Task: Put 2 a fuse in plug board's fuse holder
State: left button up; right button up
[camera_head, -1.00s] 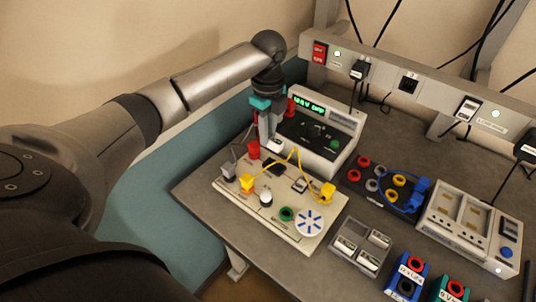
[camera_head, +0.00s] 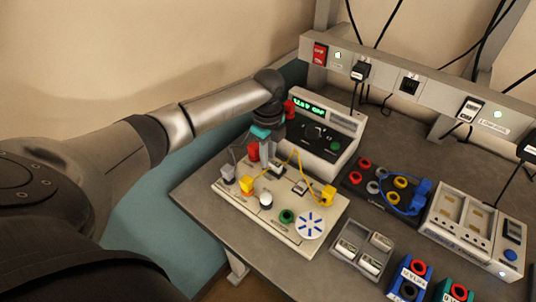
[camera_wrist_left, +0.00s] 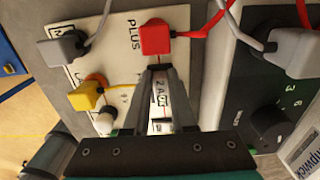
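My left gripper (camera_head: 270,166) is low over the pale plug board (camera_head: 234,203), near its back edge. Its fingers are close together around a small pale piece marked "2 A" with a green mark, which looks like the fuse (camera_wrist_left: 160,92) in the left wrist view. The fingers lie just below the red plug (camera_wrist_left: 156,38) in that view. The fuse holder is mostly hidden by the fingers, so I cannot tell whether the fuse touches it. A grey tray (camera_head: 340,262) with pale pieces stands right of the board. My right gripper is out of view.
A meter with a green display (camera_head: 316,108) stands close behind the gripper. A yellow plug (camera_head: 327,196) and its yellow cable cross the board. A dark socket block (camera_head: 349,188) and a grey device (camera_head: 465,224) stand to the right.

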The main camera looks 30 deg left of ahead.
pick_arm(q)
jog(key=o, duration=0.4)
jog(key=shift+o, duration=0.2)
notch_tip(320, 180, up, 12)
jog(key=p, duration=0.1)
jog(key=shift+r, duration=0.2)
